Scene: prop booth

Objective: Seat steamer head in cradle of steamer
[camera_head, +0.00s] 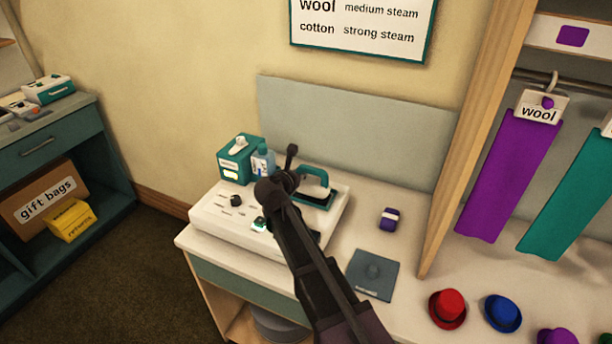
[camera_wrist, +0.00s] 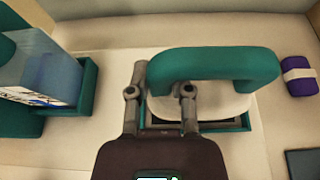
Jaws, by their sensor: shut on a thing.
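The steamer head has a teal looped handle (camera_wrist: 215,63) above a white body (camera_wrist: 225,105). My gripper (camera_wrist: 163,88) is shut on the left end of the handle in the wrist view. The cradle, a teal-rimmed dark recess (camera_wrist: 242,124), is directly under the head. The head's body overlaps it and hides much of it; I cannot tell whether the body rests in it or hovers just above. In the head view the steamer (camera_head: 222,227) is a white box with knobs on the counter, and the steamer head (camera_head: 317,176) is over its back right part.
A blue bottle (camera_wrist: 45,70) stands in a teal holder left of my gripper, beside a teal tissue box (camera_head: 236,160). A purple block (camera_head: 388,219) and a grey-blue mat (camera_head: 373,274) lie right of the steamer. Several small hats (camera_head: 447,309) are at the front right.

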